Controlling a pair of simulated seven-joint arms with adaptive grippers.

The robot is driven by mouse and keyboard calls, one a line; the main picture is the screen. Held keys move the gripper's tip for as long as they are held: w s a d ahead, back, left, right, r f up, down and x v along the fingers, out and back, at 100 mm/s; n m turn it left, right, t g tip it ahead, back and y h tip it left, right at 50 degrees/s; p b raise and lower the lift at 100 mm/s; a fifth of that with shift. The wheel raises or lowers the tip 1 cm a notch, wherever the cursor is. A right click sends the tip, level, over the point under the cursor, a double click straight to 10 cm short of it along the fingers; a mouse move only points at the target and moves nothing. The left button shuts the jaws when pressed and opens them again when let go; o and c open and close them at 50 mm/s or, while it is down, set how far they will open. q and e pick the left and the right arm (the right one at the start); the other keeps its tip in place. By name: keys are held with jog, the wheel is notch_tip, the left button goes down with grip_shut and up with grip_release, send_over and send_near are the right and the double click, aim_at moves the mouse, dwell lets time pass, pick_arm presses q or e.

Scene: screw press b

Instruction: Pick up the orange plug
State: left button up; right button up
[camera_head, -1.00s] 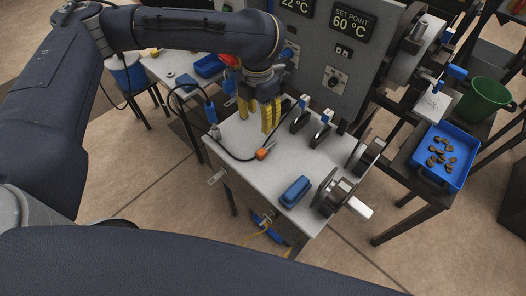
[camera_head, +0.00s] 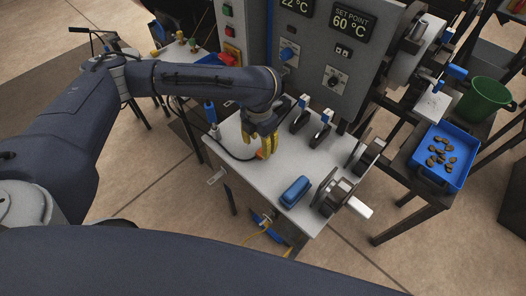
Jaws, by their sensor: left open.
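The orange plug (camera_head: 260,154) lies on the light grey table top (camera_head: 285,172), at the end of a black cable. Only a small part of it shows, because my left gripper covers the rest. My left gripper (camera_head: 265,150), with yellow fingers, points down right at the plug. It is open, with its fingertips at the plug; whether they touch it I cannot tell. My right gripper is not in view.
A blue block (camera_head: 295,191) and a metal clamp with a handle (camera_head: 336,194) stand on the table's front right. Two black toggle levers (camera_head: 320,136) stand behind. The control panel (camera_head: 335,65) rises at the back. A blue tray (camera_head: 447,174) of brown pieces and a green bucket (camera_head: 487,98) are at right.

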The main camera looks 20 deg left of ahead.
aim_at(259, 153)
pick_arm(q)
jog(key=shift+s+f, duration=0.15)
jog(key=shift+f, duration=0.8)
jog(key=shift+s+f, duration=0.15)
jog(key=shift+f, duration=1.55)
grip_shut()
